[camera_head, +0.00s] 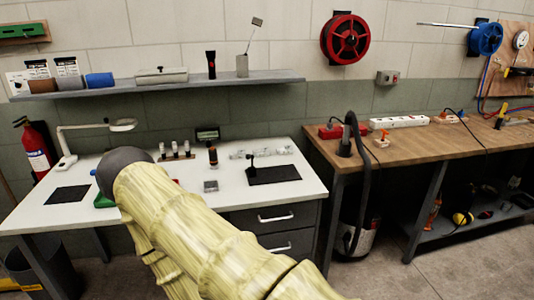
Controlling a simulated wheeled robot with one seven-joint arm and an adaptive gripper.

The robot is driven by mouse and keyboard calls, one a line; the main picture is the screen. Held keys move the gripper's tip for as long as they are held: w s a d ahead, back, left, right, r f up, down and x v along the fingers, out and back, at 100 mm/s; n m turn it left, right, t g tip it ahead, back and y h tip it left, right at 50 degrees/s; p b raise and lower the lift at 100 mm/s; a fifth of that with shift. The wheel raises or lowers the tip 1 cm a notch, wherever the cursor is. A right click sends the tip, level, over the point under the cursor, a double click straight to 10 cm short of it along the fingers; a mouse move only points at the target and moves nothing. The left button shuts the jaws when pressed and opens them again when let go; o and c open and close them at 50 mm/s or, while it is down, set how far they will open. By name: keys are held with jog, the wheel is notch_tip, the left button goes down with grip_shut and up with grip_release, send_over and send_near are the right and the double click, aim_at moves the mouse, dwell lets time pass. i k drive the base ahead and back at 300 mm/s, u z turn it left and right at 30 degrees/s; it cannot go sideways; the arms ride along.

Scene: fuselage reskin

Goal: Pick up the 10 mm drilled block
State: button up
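A small grey square block (210,186) lies on the white workbench (310,186), right of my arm. It may be a drilled block, but its size and any markings are too small to read. Several small clear or pale pieces (262,153) lie in a row farther back on the same bench. I cannot tell which thing is the 10 mm drilled block. My arm, in a pale yellow cover, reaches over the bench from the lower right and ends in a dark rounded part. My gripper's fingers do not show, and the arm hides part of the bench top.
A black mat (274,174) with a small stand, a dark-topped cylinder (213,155), several small upright items (175,150), a magnifier lamp (95,135) and another dark mat (68,195) stand on the bench. A shelf (160,87) hangs above. A wooden bench (440,145) adjoins right.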

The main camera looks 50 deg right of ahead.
aim_at(265, 151)
jog(key=z, duration=1)
jog(key=i, duration=0.8)
